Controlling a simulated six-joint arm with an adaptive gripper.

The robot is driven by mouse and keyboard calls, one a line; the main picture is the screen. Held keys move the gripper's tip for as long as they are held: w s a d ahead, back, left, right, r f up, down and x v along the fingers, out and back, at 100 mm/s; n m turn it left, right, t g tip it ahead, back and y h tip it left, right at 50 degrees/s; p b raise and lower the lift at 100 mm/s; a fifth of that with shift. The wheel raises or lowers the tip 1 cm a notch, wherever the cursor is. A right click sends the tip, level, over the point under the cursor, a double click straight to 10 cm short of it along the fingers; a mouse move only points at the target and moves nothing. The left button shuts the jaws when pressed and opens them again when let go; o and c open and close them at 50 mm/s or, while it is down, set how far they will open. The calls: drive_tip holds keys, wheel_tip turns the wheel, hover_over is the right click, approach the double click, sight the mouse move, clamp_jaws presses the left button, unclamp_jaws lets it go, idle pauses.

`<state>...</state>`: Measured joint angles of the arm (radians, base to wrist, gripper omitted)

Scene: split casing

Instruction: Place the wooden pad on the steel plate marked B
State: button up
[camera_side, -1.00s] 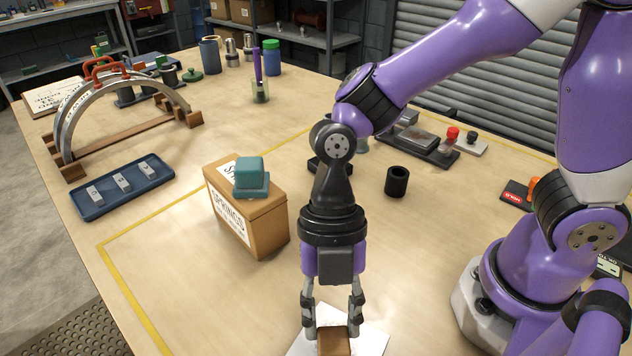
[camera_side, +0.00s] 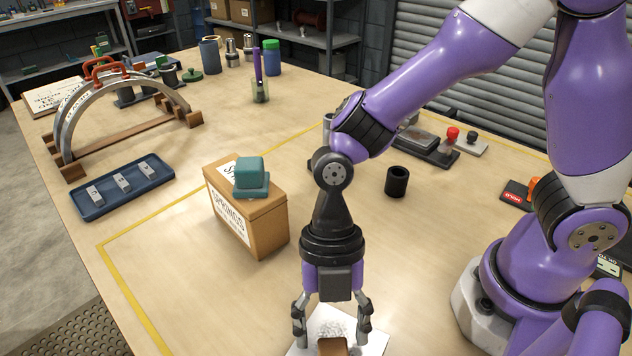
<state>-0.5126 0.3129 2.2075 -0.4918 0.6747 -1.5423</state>
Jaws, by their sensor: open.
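A brown wooden block (camera_side: 332,347), which looks like the wooden pad, is at the bottom edge of the picture and partly cut off. It appears to rest on a pale, bright plate or sheet (camera_side: 372,342) with a grey scribbled patch. I cannot read a letter B on it. My gripper (camera_side: 331,334) points down over this plate. Its two fingers are spread on either side of the block, with visible gaps between them and it. The lower part of the block and the near part of the plate are out of frame.
A cardboard springs box (camera_side: 262,222) with a teal block (camera_side: 250,175) on top stands left of my gripper. A blue tray (camera_side: 98,207) with metal pieces lies farther left. A black cup (camera_side: 397,181) stands to the right. The table between box and yellow line is clear.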

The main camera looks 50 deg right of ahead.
drive_tip(key=v, duration=1.2)
drive_tip(key=w+d+r+m+t+h, duration=0.1)
drive_tip(key=d+r+m+t+h, duration=0.2)
drive_tip(key=d+m+t, duration=0.6)
drive_tip(key=d+m, duration=0.7)
drive_tip(key=m, duration=1.1)
drive_tip(key=shift+d+r, duration=0.3)
drive_tip(key=shift+d, duration=0.05)
